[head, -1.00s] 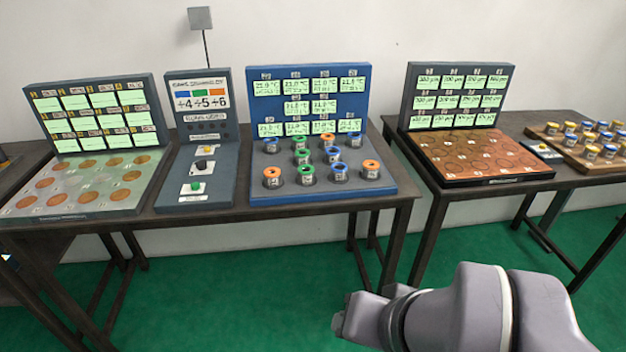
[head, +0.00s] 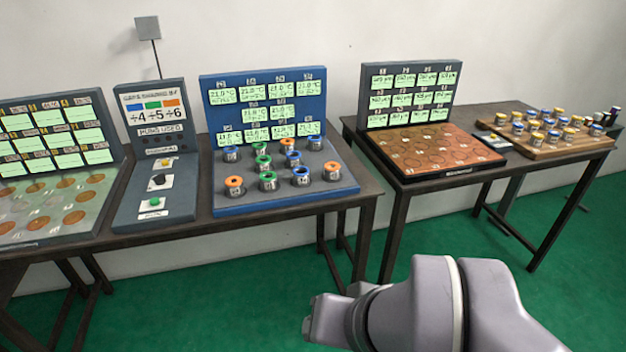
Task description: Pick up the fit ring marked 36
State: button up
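No mark 36 can be read at this size, so I cannot tell which thing is the fit ring. Several small cylinders with orange, green or blue ring tops (head: 235,186) stand on the blue station (head: 345,188). Several small pieces with yellow, blue or white tops (head: 537,138) stand on the wooden board (head: 560,148) on the right table. My gripper (head: 322,320) is at the bottom middle, at the end of my grey arm, over the green floor and apart from the tables. Its fingers cannot be made out, so open or shut does not show.
A grey panel with buttons (head: 125,215) stands left of the blue station. Left of it is a station with round orange discs (head: 60,225). A copper-coloured plate (head: 420,150) lies on the right table (head: 390,180). Green floor (head: 420,225) is open in front of the tables.

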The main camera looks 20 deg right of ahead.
aim_at(267, 179)
jog(key=i+l+u, duration=0.8)
jog(key=i+l, duration=0.15)
jog(key=i+l+u, duration=0.4)
jog(key=l, duration=0.3)
